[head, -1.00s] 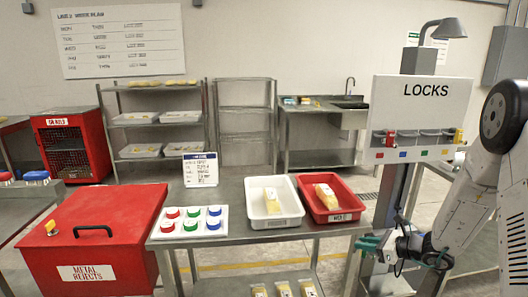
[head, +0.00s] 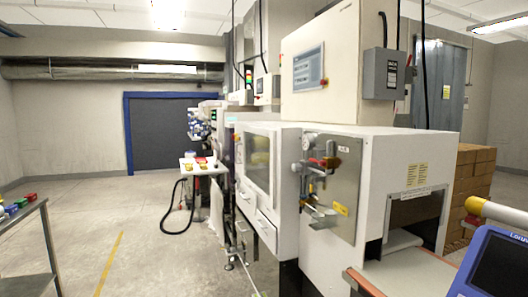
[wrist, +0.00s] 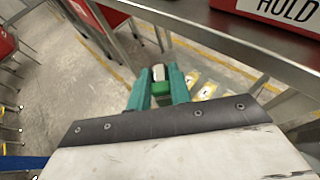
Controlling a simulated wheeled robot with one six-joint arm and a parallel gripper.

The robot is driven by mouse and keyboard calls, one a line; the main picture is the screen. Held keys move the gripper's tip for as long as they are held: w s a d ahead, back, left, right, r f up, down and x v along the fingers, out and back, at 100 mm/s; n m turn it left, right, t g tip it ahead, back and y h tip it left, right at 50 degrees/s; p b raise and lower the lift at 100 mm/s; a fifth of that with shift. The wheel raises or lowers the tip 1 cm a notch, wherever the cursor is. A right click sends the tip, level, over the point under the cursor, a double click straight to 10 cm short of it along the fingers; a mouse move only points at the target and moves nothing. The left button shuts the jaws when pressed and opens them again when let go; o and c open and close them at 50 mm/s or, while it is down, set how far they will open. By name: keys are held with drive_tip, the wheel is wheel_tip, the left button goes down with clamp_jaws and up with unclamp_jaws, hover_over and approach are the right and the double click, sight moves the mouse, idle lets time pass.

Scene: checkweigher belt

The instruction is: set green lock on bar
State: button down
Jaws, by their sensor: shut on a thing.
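My gripper (wrist: 160,82) shows in the wrist view, with its two teal fingers closed on a green lock (wrist: 161,89). A pale metallic part stands up between the fingertips. The gripper and the lock are not in the head view. In the head view, a grey metal panel (head: 345,165) on the white machine carries a gauge, a red handle and metal fittings. A metal bar-like fitting (head: 320,211) sticks out low on this panel; I cannot tell for sure that it is the bar. The held lock is apart from the panel.
In the wrist view, a steel table edge (wrist: 225,36) and a red tray labelled HOLD (wrist: 270,10) are close by. In the head view, a blue screen (head: 495,265) stands at lower right and a table (head: 25,213) with coloured items at left. Open floor (head: 150,240) lies between.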

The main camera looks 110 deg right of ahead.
idle(0.8)
drive_tip(key=shift+w+d+f+m+t+h, duration=0.3)
drive_tip(key=shift+d+f+m+h, duration=0.1)
drive_tip(key=shift+d, duration=0.1)
wheel_tip(320, 180, up, 14)
drive_tip(key=w+m+t+h, duration=0.2)
drive_tip(key=m+t+h, duration=0.2)
drive_tip(key=m+h, duration=0.2)
drive_tip(key=shift+a+m, duration=0.3)
drive_tip(key=shift+a, duration=0.15)
drive_tip(key=shift+r, duration=0.1)
